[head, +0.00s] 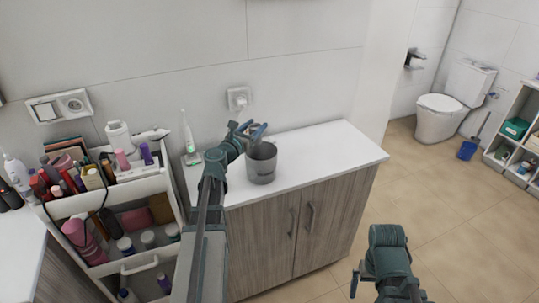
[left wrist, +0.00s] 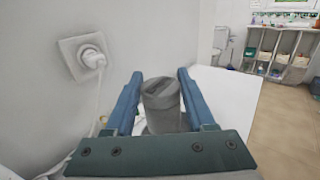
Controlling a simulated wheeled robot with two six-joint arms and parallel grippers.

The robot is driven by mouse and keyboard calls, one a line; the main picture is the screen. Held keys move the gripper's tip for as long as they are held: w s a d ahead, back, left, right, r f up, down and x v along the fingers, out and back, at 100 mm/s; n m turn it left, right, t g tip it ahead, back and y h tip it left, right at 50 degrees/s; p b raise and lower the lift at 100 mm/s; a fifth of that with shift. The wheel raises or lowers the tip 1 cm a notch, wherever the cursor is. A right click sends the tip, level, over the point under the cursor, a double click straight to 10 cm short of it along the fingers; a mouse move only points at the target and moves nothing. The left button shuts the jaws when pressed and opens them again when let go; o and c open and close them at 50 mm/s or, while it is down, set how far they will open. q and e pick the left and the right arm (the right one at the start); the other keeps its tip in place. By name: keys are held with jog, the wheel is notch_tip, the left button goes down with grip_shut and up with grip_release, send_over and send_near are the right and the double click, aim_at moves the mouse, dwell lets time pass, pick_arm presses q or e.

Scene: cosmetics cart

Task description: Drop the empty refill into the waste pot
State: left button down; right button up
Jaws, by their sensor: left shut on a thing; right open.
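The waste pot (head: 261,172) is a grey round pot standing on the white counter. My left gripper (head: 250,130) is over the pot, its blue-green fingers reaching across its top. In the left wrist view the empty refill (left wrist: 160,90), a short grey cylinder with a dark slot on top, sits between the fingers of my left gripper (left wrist: 160,78). The pot shows partly beneath it; in the head view the refill is hard to tell from the pot's dark mouth. My right gripper (head: 367,278) is open and empty, low in front of the cabinet.
The white counter (head: 325,150) is clear to the right of the pot. A white cart (head: 150,188) full of cosmetics stands at left, with an electric toothbrush (head: 188,135) beside it. A wall socket (head: 239,98) is behind the pot.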

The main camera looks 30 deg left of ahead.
pick_arm(q)
jog(key=shift+w, duration=0.2)
jog(key=shift+s+f, duration=0.1)
notch_tip(320, 180, down, 6)
jog(key=b, duration=0.6)
jog(key=shift+r, duration=0.2)
jog(key=shift+c, duration=0.8)
grip_release()
jog(key=shift+s, duration=0.1)
